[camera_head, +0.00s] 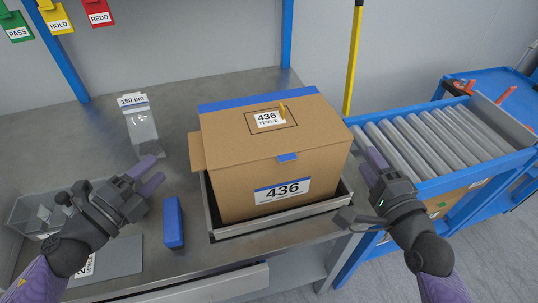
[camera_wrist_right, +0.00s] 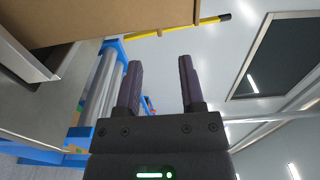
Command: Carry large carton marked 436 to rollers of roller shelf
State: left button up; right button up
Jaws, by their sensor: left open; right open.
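The large carton marked 436 (camera_head: 245,178) sits upright and closed in a shallow metal tray (camera_head: 222,232) on the bench. Its underside edge region shows large in the right wrist view (camera_wrist_right: 110,18). The roller shelf's rollers (camera_head: 440,140) lie to the right of the carton, empty on top; they also show in the right wrist view (camera_wrist_right: 104,85). My left gripper (camera_head: 153,172) is open and empty, left of the carton and apart from it. My right gripper (camera_head: 370,168) is open and empty, close to the carton's right side; I cannot tell whether it touches.
A blue block (camera_head: 173,222) stands between my left gripper and the tray. A grey bin (camera_head: 35,212) is at the left. A yellow pole (camera_head: 353,60) rises behind the shelf. Blue rails (camera_head: 450,180) border the rollers.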

aim_at(347, 130)
pick_arm(q)
jog(key=x, duration=1)
pick_arm(e)
jog(key=w, duration=0.3)
jog(key=w+a, duration=0.1)
jog(key=w, duration=0.5)
jog(key=shift+w+a, duration=0.3)
jog(key=shift+w, duration=0.1)
pick_arm(q)
grip_shut()
pick_arm(e)
grip_shut()
pick_arm(q)
jog(key=shift+a, duration=0.1)
